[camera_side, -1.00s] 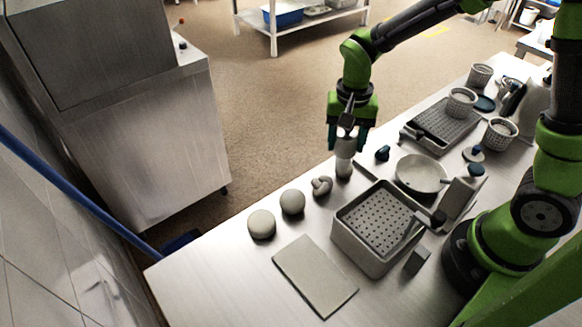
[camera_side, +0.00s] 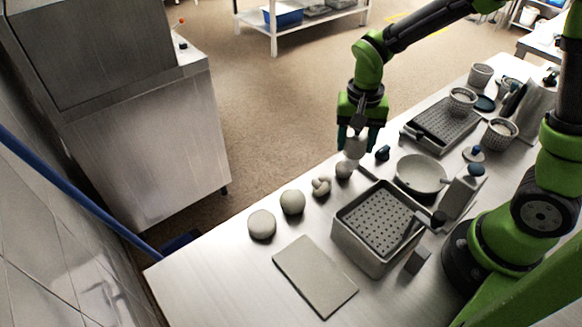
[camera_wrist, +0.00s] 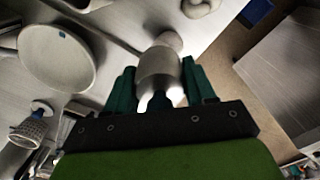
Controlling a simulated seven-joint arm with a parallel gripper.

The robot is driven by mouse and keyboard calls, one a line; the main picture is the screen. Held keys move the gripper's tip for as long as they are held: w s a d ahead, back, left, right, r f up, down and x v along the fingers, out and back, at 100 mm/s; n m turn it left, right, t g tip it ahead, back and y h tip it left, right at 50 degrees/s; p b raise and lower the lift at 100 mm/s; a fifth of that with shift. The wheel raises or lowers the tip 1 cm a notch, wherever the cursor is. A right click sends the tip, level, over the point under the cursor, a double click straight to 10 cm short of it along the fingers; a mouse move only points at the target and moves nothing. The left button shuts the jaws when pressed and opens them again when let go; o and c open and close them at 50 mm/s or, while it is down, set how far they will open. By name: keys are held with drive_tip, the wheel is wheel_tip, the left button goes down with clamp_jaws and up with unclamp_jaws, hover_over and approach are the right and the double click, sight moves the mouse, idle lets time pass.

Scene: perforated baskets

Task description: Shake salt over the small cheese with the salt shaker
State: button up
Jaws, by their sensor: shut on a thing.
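My gripper (camera_side: 357,138) is shut on a pale grey, rounded shaker (camera_side: 354,149), which hangs between the fingers just above the worktop. The shaker also shows in the wrist view (camera_wrist: 159,71) between my teal fingers. A small grey round lump (camera_side: 344,171), which looks like the small cheese, sits just below the shaker. It also shows in the wrist view (camera_wrist: 168,40), partly hidden behind the shaker. I cannot tell whether the shaker touches it. Two larger grey round pieces (camera_side: 293,202) (camera_side: 261,224) and a knobbly piece (camera_side: 321,186) lie to the left.
A perforated basket (camera_side: 375,222) stands in the middle front, with a flat board (camera_side: 314,275) to its left. The left front worktop is clear.

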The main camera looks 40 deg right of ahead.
drive_tip(key=shift+w+a, duration=1)
drive_tip(key=shift+w, duration=0.05)
drive_tip(key=shift+s+d, duration=1.05)
drive_tip(key=shift+s, duration=0.05)
drive_tip(key=shift+w+a, duration=1.1)
drive_tip(key=shift+w, duration=0.05)
wheel_tip(320, 180, up, 5)
